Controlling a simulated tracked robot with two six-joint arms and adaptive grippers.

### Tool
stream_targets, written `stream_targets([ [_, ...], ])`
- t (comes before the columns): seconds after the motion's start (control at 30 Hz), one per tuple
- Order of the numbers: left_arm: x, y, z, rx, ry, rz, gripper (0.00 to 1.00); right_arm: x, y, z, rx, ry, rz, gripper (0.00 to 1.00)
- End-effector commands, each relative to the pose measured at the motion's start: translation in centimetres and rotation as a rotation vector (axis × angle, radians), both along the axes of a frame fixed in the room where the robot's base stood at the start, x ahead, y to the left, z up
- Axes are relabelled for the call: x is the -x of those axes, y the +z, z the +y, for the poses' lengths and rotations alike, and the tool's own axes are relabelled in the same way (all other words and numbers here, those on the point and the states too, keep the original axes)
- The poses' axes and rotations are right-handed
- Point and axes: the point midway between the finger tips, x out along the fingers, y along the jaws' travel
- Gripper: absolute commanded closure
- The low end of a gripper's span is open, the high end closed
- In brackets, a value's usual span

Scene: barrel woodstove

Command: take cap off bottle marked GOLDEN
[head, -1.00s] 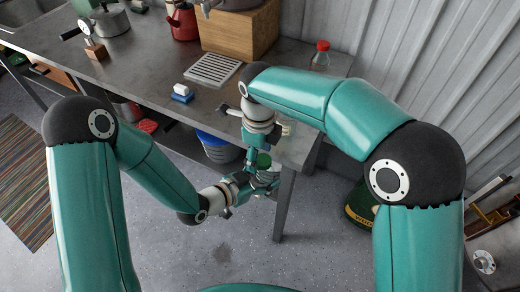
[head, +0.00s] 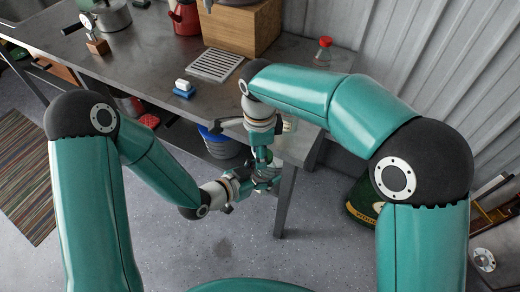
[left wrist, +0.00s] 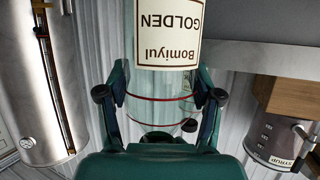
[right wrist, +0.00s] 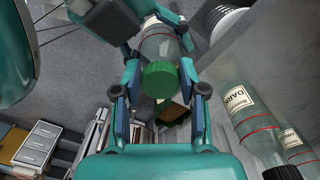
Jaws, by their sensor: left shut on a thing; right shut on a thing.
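The clear bottle marked GOLDEN (left wrist: 165,30) has a cream label that reads upside down in the left wrist view. My left gripper (left wrist: 160,100) is shut on it, one finger on each side of the glass. Its green cap (right wrist: 160,80) is on the bottle's end in the right wrist view, between the fingers of my right gripper (right wrist: 160,95), which is shut on it. In the head view the left gripper (head: 244,184) and right gripper (head: 264,170) meet in front of the table's front right corner; the cap is hidden there.
The metal table (head: 140,75) is close behind the grippers. A red-capped bottle (head: 323,50) stands near its back right edge. A DARK-labelled bottle (right wrist: 250,120) shows close by in the right wrist view. A blue-handled brush (head: 184,92) and a metal grate (head: 214,65) lie on the table.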

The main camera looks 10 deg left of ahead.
Motion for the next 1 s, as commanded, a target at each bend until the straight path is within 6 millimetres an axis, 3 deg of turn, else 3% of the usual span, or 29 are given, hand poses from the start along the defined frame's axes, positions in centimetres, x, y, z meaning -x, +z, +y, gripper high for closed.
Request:
stream_targets([
  [1.0,0.3,0.1,-0.3,-0.003,-0.015,-0.002,1.00,0.2,0.2,-2.1,0.007,2.333,-0.017,1.00],
])
